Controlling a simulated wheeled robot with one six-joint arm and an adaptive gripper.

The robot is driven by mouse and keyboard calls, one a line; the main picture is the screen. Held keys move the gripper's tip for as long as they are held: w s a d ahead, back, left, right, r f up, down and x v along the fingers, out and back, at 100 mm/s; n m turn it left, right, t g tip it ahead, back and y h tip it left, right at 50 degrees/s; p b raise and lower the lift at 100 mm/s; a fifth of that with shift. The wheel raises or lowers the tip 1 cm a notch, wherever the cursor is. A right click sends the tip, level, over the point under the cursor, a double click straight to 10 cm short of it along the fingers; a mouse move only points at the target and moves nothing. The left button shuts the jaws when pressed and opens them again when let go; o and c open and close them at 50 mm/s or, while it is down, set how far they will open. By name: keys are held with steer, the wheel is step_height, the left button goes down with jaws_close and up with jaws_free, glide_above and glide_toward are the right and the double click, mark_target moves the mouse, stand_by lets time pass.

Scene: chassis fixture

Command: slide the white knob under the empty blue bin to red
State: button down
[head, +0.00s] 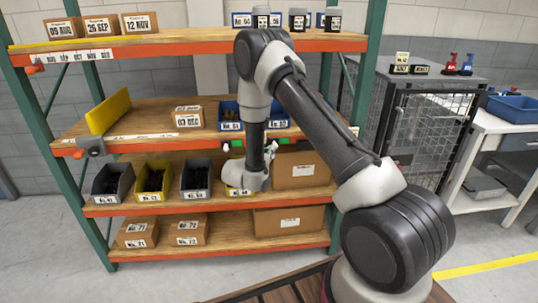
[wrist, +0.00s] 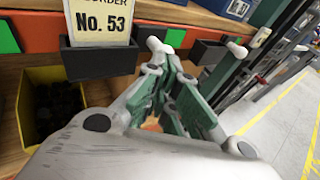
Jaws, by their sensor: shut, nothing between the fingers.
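Two blue bins stand on the middle shelf, a left one (head: 229,116) and a right one (head: 278,121). The left one seems to hold something; I cannot see fully into the right one. Green strips (head: 284,142) show on the orange shelf edge below them, with a small white piece (head: 226,148) at the left. In the wrist view a white rounded piece (wrist: 237,49) sits beside a dark block (wrist: 207,52), right of my fingertips; I cannot tell which piece is the knob. My gripper (wrist: 165,45) is shut and empty at the shelf edge.
A dark holder with a "No. 53" card (wrist: 100,22) hangs close left of my fingers. A yellow bin (wrist: 48,88) with dark contents is below it. Grey and yellow bins and cartons (head: 298,170) fill the shelf below. A green upright (head: 368,60) stands right.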

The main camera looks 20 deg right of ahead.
steer(key=shift+s+d, duration=0.2)
steer(key=shift+d, duration=0.6)
steer(key=shift+s+d, duration=0.25)
steer(key=shift+d, duration=0.5)
steer(key=shift+s+d, duration=0.2)
steer(key=shift+d, duration=0.6)
